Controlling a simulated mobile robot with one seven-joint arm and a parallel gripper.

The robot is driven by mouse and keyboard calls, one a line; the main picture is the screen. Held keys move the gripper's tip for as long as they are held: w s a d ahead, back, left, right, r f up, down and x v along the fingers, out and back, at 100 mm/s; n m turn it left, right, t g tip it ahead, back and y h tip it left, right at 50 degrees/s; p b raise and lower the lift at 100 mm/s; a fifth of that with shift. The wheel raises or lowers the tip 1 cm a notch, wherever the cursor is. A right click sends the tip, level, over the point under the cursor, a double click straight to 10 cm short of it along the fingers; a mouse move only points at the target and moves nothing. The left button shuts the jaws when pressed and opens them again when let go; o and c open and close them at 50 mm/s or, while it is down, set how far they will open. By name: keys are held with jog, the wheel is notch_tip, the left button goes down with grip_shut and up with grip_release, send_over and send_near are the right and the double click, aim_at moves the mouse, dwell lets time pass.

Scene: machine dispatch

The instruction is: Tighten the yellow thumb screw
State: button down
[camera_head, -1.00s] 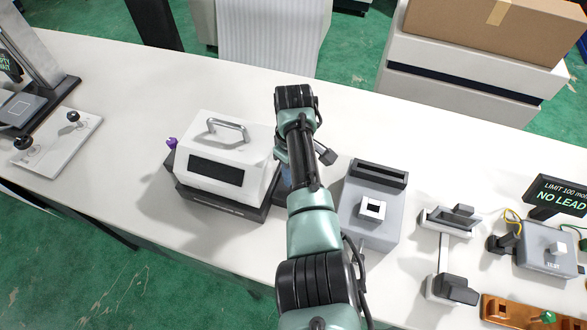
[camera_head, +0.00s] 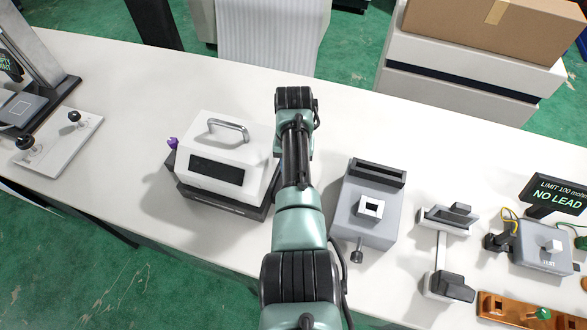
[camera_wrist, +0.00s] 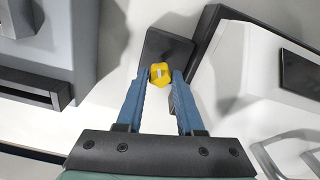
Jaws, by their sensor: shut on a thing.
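The yellow thumb screw (camera_wrist: 159,73) shows in the wrist view between the fingertips of my gripper (camera_wrist: 160,78). The blue fingers touch it on both sides, so the gripper is shut on it. The screw sits in front of a dark block (camera_wrist: 166,48) beside the white machine. In the head view my arm hides the gripper and the yellow screw. The white machine (camera_head: 258,168) with a metal handle stands on a dark base just left of my arm. A purple knob (camera_head: 172,143) is on its left side.
A grey box (camera_head: 368,230) with a slot and white square stands right of my arm. Further right are a grey clamp-like fixture (camera_head: 443,245), a test box (camera_head: 540,262) and an orange tray (camera_head: 495,306). A white plate (camera_head: 60,150) lies left. The table's back middle is clear.

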jog(key=m, duration=0.6)
jog(key=shift+r, duration=0.1)
jog(key=m, duration=0.6)
jog(key=shift+m, duration=0.4)
jog(key=m, duration=1.1)
jog(key=shift+m+b, duration=0.35)
jog(key=shift+m, duration=0.05)
jog(key=c, duration=0.5)
grip_release()
jog(key=shift+s, duration=0.1)
jog(key=shift+c, duration=0.2)
